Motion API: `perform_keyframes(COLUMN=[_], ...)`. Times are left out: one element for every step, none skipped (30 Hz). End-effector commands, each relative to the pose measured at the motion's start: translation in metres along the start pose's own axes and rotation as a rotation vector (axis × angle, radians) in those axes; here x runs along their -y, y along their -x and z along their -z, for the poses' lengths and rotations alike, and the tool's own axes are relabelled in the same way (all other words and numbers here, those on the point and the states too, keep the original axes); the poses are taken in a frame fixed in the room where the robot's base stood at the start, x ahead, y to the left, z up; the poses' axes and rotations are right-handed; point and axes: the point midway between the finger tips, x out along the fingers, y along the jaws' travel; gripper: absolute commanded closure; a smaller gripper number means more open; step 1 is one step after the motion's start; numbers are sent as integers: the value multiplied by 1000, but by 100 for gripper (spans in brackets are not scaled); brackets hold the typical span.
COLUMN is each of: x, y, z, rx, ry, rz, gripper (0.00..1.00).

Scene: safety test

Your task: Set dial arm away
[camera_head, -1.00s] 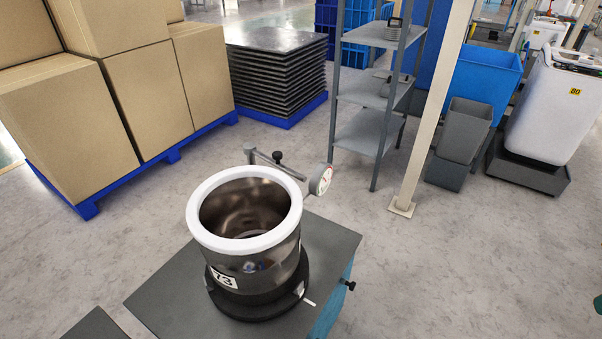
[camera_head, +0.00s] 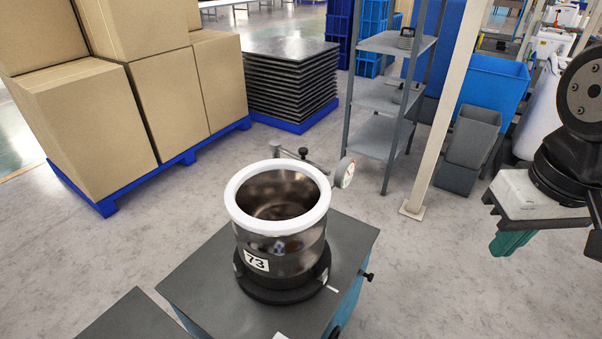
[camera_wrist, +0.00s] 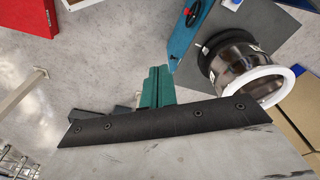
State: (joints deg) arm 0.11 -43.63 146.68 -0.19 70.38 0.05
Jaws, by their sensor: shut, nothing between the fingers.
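The dial arm (camera_head: 292,154) is a grey bar with a black knob, behind the white rim of a metal pot (camera_head: 287,251). Its round dial (camera_head: 344,173) hangs at its right end, beside the pot and apart from my gripper. The pot is marked 73 and stands upright in a black base on a dark-topped cart (camera_head: 203,283). My gripper (camera_head: 512,243), with teal fingers, is shut and empty at the right, well away from the dial. The wrist view shows the closed fingers (camera_wrist: 157,87) and the pot (camera_wrist: 233,64) to their right; I cannot make out the dial arm there.
Cardboard boxes (camera_head: 170,90) on a blue pallet stand at left, with stacked dark sheets (camera_head: 290,80) behind. A grey shelf rack (camera_head: 380,130) and a pale post (camera_head: 430,115) stand behind the dial. The floor between cart and gripper is clear.

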Motion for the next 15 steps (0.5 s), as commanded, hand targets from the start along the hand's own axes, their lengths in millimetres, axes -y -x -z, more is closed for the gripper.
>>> perform_keyframes(x=[0, 0, 0, 0, 0, 0, 0, 0, 0, 1, 1, 2, 3, 4, 6], y=[0, 0, 0, 0, 0, 0, 0, 0, 2, 3, 4, 6, 7, 9, 11], z=[0, 0, 0, 0, 0, 0, 0, 2, 5, 9, 14, 23, 32, 42, 58], rx=[0, 0, 0, 0, 0, 0, 0, 0, 1, 1, 1, 3, 4, 4, 4], ry=[0, 0, 0, 0, 0, 0, -1, -2, -5, -9, -15, -27, -38, -50, -69], rz=[0, 0, 0, 0, 0, 0, 0, 0, -1, -3, -4, -7, -10, -13, -19], gripper=[100, 100, 100, 100, 100, 100, 100, 100, 100, 100, 100, 100, 100, 100, 100])
